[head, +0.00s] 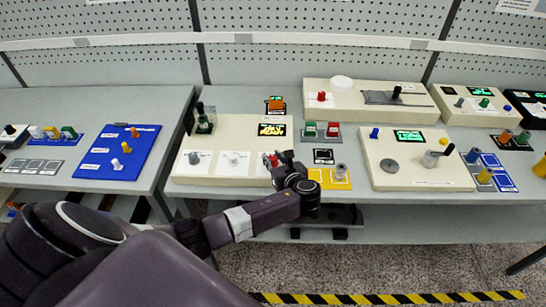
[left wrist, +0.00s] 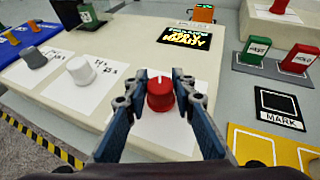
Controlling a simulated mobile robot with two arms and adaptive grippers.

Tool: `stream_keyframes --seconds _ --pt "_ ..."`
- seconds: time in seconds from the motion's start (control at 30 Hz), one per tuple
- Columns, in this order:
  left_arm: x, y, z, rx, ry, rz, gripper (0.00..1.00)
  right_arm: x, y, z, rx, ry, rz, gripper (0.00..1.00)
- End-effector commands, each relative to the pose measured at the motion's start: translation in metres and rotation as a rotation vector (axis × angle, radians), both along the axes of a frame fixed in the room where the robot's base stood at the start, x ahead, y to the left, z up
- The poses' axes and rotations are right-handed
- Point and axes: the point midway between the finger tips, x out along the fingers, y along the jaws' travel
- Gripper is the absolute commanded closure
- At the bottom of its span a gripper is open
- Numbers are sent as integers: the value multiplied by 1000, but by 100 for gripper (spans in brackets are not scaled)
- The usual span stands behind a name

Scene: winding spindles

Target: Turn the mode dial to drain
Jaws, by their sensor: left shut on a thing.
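A red dial (left wrist: 160,95) with a white pointer line on top stands on a white card at the near right corner of a cream panel (head: 215,149). In the left wrist view its line points away from my gripper. My left gripper (left wrist: 160,84) has its two blue fingers on either side of the dial, shut on it. In the head view my left gripper (head: 273,161) partly covers the red dial. A white knob (left wrist: 82,71) and a grey knob (left wrist: 33,57) stand on the same panel, with handwritten labels too small to read. My right gripper is not in view.
A lit display (head: 272,130) sits at the panel's back right. Green and red blocks (head: 321,129) stand behind to the right. A yellow mat (head: 331,181) and a black-framed MARK square (left wrist: 279,108) lie right of the panel. A blue board (head: 117,150) is on the left table.

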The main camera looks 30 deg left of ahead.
Motion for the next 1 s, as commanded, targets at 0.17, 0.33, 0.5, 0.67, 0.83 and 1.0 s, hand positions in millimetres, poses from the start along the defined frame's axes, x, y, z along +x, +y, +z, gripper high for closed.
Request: stream_keyframes --seconds 0.17,0.33,0.5,0.67,0.83,1.0 --pt "2 -2 -2 -3 -3 149 100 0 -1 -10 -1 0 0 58" --pt "2 -1 -2 -1 -2 263 100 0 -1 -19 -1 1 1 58" --pt "1 0 -1 -1 -1 341 100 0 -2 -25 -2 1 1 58" --pt "1 0 -1 0 -1 384 100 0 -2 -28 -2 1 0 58" --pt "1 1 0 1 -1 402 100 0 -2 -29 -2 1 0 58" --pt "0 1 0 1 -2 405 100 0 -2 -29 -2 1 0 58"
